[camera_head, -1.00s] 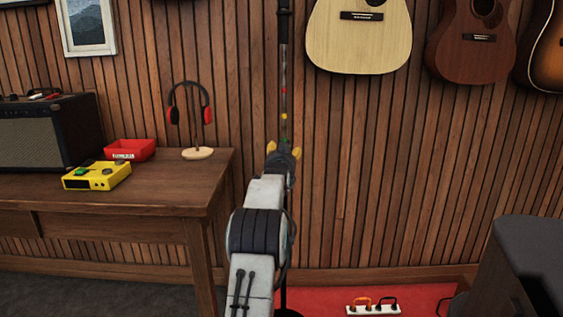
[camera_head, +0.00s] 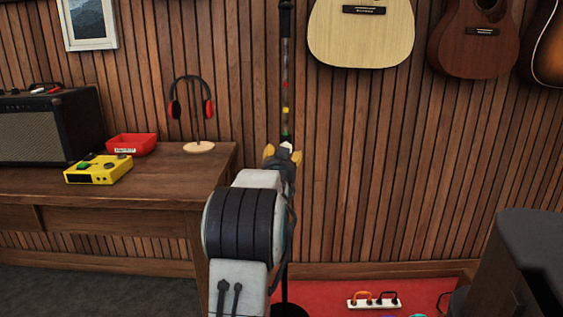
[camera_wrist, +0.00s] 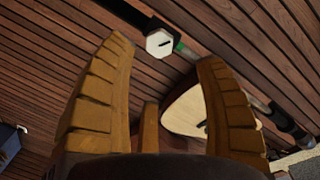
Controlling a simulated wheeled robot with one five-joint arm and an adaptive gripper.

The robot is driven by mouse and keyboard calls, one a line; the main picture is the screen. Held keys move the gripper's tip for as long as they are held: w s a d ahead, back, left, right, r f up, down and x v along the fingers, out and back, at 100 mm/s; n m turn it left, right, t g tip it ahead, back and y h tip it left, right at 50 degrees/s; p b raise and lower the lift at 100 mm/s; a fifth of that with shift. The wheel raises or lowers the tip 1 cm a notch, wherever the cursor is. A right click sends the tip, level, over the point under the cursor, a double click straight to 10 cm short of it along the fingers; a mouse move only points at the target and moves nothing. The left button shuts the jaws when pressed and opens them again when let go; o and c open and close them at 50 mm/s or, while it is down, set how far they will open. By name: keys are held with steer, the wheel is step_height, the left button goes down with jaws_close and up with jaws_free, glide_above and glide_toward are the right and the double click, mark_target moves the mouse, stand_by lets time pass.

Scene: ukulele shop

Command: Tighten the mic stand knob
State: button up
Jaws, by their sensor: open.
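The mic stand (camera_head: 286,70) is a dark upright pole with red, yellow and green marks, in front of the wood wall. Its knob, a white hexagon with a dark slot mark (camera_wrist: 159,43), shows in the wrist view beside a green band on the pole. In the head view, the white knob (camera_head: 287,146) shows just above my gripper (camera_head: 283,155). In the wrist view, my gripper (camera_wrist: 165,55) is open and empty, with its yellow ribbed fingers on either side of the knob's line. The knob appears just beyond the fingertips; contact is not visible.
Guitars (camera_head: 361,45) hang at upper right. A dark object (camera_head: 535,255) stands lower right. A power strip (camera_head: 374,301) lies on the red mat.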

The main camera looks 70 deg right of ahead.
steer(key=shift+s+a, duration=0.15)
steer(key=shift+a, duration=0.45)
